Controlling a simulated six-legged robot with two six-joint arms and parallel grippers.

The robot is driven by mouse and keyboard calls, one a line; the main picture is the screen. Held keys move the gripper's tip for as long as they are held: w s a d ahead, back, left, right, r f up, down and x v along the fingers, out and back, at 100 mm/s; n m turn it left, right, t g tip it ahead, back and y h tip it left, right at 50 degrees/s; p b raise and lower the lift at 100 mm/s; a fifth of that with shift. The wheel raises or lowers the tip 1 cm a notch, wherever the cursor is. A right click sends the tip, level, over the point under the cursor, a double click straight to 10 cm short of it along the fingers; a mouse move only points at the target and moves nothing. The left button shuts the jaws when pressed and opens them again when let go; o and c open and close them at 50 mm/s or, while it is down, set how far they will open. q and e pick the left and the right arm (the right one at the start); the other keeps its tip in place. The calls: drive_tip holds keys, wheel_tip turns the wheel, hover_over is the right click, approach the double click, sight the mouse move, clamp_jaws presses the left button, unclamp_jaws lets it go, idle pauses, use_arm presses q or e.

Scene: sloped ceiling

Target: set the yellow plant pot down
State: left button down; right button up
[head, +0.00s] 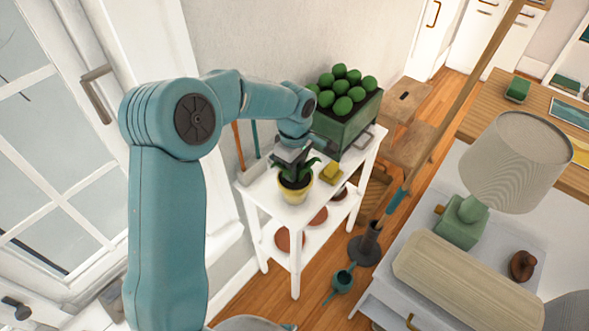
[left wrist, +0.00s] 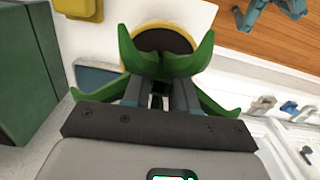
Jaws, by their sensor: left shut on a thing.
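The yellow plant pot (head: 295,194) is upright with a green leafy plant in it. It is at the near corner of the white table (head: 256,190); I cannot tell whether its base touches the top. My left gripper (head: 294,167) comes down from above and is shut on the plant, among its leaves. In the left wrist view the gripper (left wrist: 160,98) is between green leaves, with the pot's yellow rim (left wrist: 127,54) and dark soil beyond. The leaves partly hide the fingertips. My right gripper is in neither view.
A green crate (head: 345,128) of round green things stands at the table's back. A yellow block (head: 332,172) lies right of the pot. The lower shelf holds reddish round dishes (head: 290,240). A window door is at left; a lamp (head: 515,160) is at right.

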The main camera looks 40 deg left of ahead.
use_arm(q)
drive_tip(key=shift+f, duration=0.35)
drive_tip(key=shift+f, duration=0.15)
drive_tip(key=c, duration=0.9)
unclamp_jaws()
wheel_tip(320, 180, up, 12)
drive_tip(key=shift+r, duration=0.2)
